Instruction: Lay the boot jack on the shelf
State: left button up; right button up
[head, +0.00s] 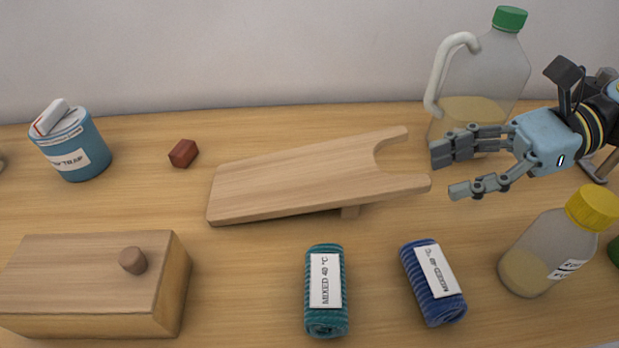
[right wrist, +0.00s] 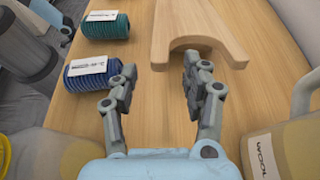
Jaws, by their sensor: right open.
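The boot jack (head: 300,179) is a pale wooden board with a U-shaped notch at its right end. It rests on the wooden shelf (head: 250,290), its notched end propped up on a small block. My right gripper (head: 452,172) is open and empty, just right of the notched end and apart from it in the head view. In the right wrist view the fingers (right wrist: 176,82) stand apart, with the boot jack's notched end (right wrist: 200,28) ahead of them. My left gripper is not in view.
A jug with a green cap (head: 490,75) stands behind my right gripper, and a yellow-capped bottle (head: 550,250) in front. A wooden box (head: 90,285), blue tub (head: 85,150) and red block (head: 183,153) are left.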

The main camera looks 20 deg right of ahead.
aim_at(406, 189)
jog(key=shift+x, duration=0.9)
jog(key=x, duration=0.5)
jog(key=shift+f, duration=0.25)
jog(key=shift+s, duration=0.1)
grip_shut()
